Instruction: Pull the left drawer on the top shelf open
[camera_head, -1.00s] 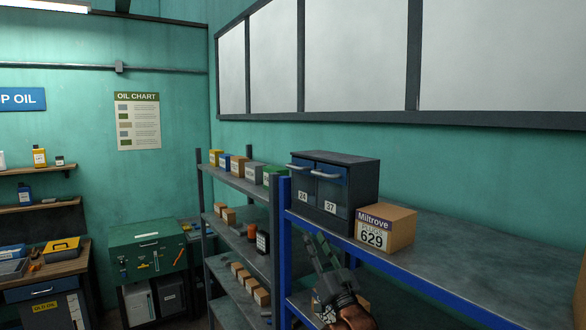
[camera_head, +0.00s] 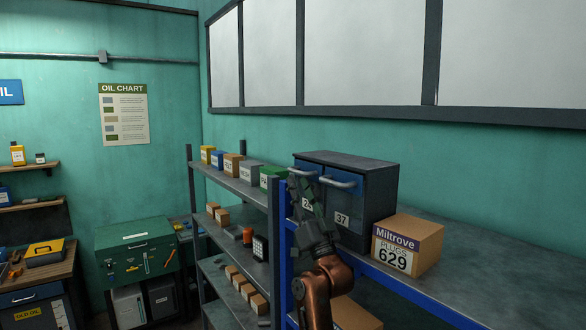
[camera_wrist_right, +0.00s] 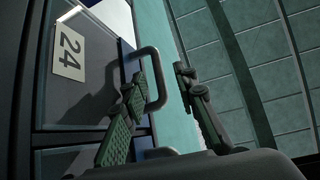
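The dark drawer unit (camera_head: 368,192) stands on the top shelf, with two blue-grey drawers side by side, both looking shut. The left drawer, labelled 24, is partly hidden by my right gripper (camera_head: 306,188) in the head view; its front (camera_wrist_right: 85,100) shows on the left in the wrist view. Its grey bar handle (camera_wrist_right: 156,75) lies between my right gripper's spread fingers in the wrist view. The gripper is open; whether a finger touches the bar I cannot tell. The right drawer (camera_head: 343,218) is labelled 37. My left gripper is not in view.
A cardboard box marked 629 (camera_head: 420,245) stands just right of the drawer unit. The top shelf (camera_head: 480,275) is bare further right. A second shelf with small boxes (camera_head: 250,172) adjoins on the left. Another cardboard box (camera_head: 352,314) sits below the top shelf.

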